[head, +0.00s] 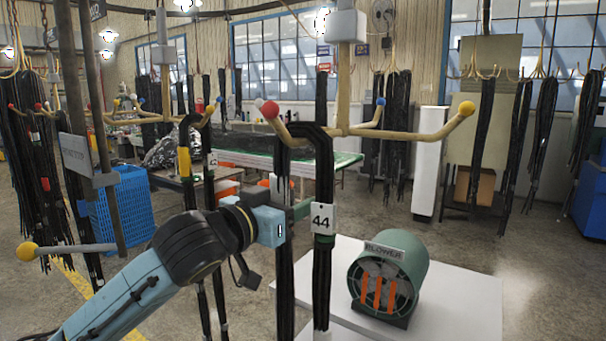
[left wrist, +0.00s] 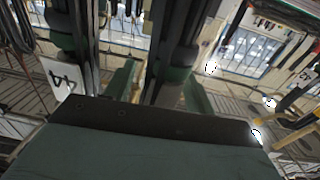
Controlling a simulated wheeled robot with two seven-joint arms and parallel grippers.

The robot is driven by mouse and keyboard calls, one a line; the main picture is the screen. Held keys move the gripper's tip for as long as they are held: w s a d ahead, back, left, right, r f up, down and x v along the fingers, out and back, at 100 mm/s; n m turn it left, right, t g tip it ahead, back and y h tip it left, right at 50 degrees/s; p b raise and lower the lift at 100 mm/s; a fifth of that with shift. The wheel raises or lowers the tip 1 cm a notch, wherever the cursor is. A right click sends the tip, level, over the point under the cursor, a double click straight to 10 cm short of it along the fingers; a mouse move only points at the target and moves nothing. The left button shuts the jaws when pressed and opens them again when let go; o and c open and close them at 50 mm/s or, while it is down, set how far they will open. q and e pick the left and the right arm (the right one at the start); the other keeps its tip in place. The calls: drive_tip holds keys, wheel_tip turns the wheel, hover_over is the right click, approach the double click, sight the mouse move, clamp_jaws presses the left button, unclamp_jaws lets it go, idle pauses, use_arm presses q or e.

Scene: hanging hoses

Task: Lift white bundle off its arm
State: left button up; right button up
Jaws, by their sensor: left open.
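A black hose bundle (head: 323,270) with a white tag 44 (head: 322,218) and a green band hangs in two strands, folded over a tan rack arm (head: 297,133) near a red ball tip (head: 270,109). A white ball tip (head: 259,102) shows partly behind the red one. I cannot tell which bundle is the white one. My left gripper (head: 298,210) is at the bundle, level with the tag. In the left wrist view its open green fingers (left wrist: 160,85) stand either side of one dark strand (left wrist: 172,50); the tagged strand is outside them. My right gripper is not in view.
Other rack arms end in a blue ball (head: 381,101) and a yellow ball (head: 467,108). A green blower (head: 410,262) stands on a white-topped stand (head: 455,310) at lower right. More bundles (head: 187,160) hang at left. A blue crate (head: 128,205) stands behind my left arm.

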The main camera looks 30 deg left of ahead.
use_arm(q)
drive_tip(key=shift+s, duration=0.1)
clamp_jaws()
drive_tip(key=shift+r, duration=0.2)
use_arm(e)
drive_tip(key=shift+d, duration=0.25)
